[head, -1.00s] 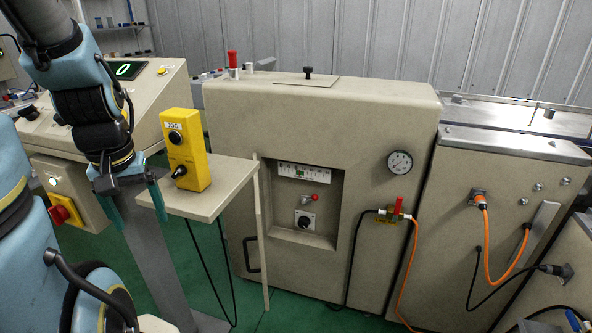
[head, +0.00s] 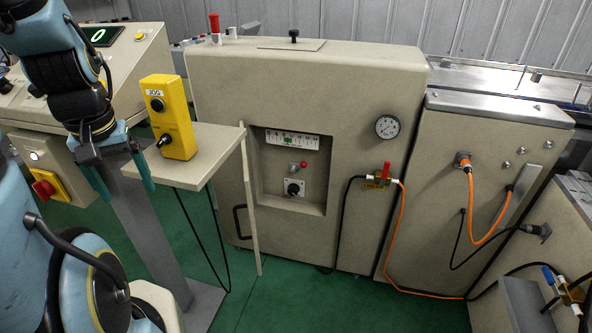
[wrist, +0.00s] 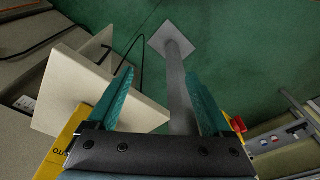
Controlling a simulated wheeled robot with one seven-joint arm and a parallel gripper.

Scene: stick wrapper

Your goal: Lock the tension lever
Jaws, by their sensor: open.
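In the head view a recess in the beige cabinet (head: 222,100) holds a small lever with a red knob (head: 304,164). A scale with a green mark (head: 291,139) is above it and a black rotary knob (head: 293,188) below. The red-knobbed lever looks like the tension lever, but I cannot be sure. My gripper (head: 131,193) is open and empty, well left of the recess, beside the small shelf. In the wrist view its teal fingers (wrist: 160,76) are spread apart and point down toward the floor. The lever is not visible there.
A shelf (head: 205,157) with a yellow JOG box (head: 168,117) stands between my gripper and the recess. A thin upright panel (head: 249,205) edges the cabinet door. A red-handled valve (head: 384,177) and an orange hose are right of the recess. Green floor (head: 300,300) in front is clear.

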